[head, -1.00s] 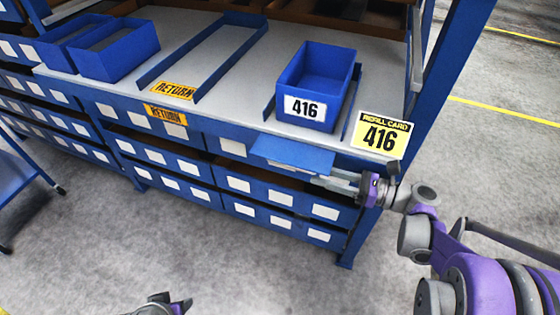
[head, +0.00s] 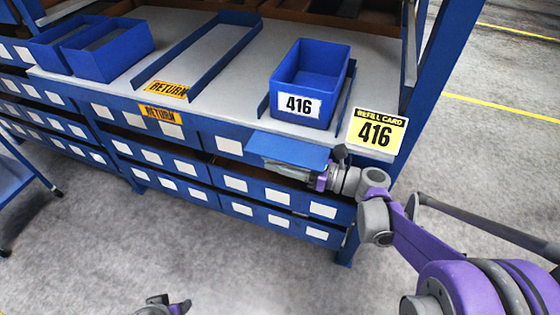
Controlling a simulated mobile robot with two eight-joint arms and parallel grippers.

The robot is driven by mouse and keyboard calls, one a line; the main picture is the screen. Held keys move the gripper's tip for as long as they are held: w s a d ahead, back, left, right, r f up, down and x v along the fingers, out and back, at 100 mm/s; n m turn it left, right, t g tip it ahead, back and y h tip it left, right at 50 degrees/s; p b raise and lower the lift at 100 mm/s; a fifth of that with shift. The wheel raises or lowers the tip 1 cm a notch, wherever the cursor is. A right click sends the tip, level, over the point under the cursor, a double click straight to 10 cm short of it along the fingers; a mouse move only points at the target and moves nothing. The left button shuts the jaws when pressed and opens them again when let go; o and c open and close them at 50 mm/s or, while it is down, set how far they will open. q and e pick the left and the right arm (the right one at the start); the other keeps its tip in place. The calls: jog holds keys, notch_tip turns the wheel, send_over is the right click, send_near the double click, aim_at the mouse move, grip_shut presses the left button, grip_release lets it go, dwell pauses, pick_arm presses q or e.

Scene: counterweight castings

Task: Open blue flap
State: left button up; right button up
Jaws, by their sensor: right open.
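The blue flap (head: 288,150) stands out from the front of the workbench, below the blue bin labelled 416 (head: 309,78). It is swung up and outward, with a dark opening showing at its left. My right gripper (head: 284,168) is open at the underside of the flap, near its front edge. The flap hides part of the fingers, and I cannot tell if they touch it. Only the tip of my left gripper (head: 163,303) shows, at the bottom edge, away from the bench.
A yellow refill card 416 (head: 377,131) stands at the bench's right corner. An empty lane with a yellow RETURN label (head: 167,89) lies left of the bin. Two blue bins (head: 112,53) stand further left. Drawers with white labels (head: 243,208) fill the front below.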

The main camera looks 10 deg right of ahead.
grip_shut()
dwell(1.4)
